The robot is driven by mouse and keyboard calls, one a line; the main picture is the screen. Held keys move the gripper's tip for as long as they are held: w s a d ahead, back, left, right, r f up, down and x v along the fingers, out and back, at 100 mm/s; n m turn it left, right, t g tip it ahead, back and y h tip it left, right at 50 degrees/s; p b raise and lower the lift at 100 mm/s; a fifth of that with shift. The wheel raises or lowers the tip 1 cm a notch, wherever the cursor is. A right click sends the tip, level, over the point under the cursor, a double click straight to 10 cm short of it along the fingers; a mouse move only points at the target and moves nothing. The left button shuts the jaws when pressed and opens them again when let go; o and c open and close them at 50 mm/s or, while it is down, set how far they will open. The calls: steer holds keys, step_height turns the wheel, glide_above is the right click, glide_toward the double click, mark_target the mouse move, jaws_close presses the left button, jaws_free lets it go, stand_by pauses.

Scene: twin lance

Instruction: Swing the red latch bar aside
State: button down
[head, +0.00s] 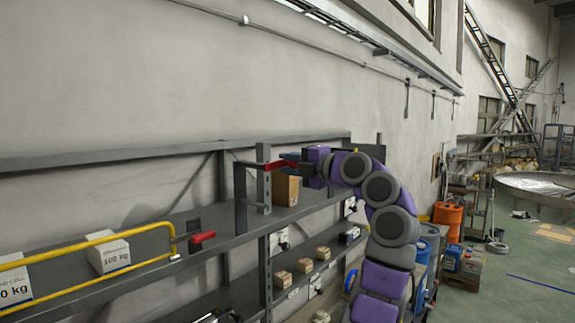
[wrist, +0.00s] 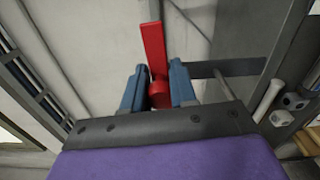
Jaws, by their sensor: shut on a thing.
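The red latch bar (wrist: 153,45) shows in the wrist view, rising from between the two blue fingers of my gripper (wrist: 158,85). My gripper is shut on it near its lower, rounded end. In the head view the red bar (head: 276,164) lies roughly level at a dark upright post on the upper shelf. My gripper (head: 302,164) reaches it from the right, and its fingertips are small and partly hidden there.
A brown box (head: 286,190) stands on the shelf just below the red bar. Small boxes (head: 305,265) sit on the lower shelf. Open floor lies at the right.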

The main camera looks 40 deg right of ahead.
stand_by(0.4)
steer(key=c, duration=0.9)
jaws_free()
steer(key=shift+s, duration=0.1)
steer(key=s+b, duration=0.1)
steer(key=s, duration=0.4)
steer(key=s+d+b, duration=0.1)
steer(key=s, duration=0.5)
steer(key=s+b, duration=0.2)
steer(key=s, duration=0.4)
steer(key=shift+d, duration=0.3)
steer(key=shift+f, duration=0.1)
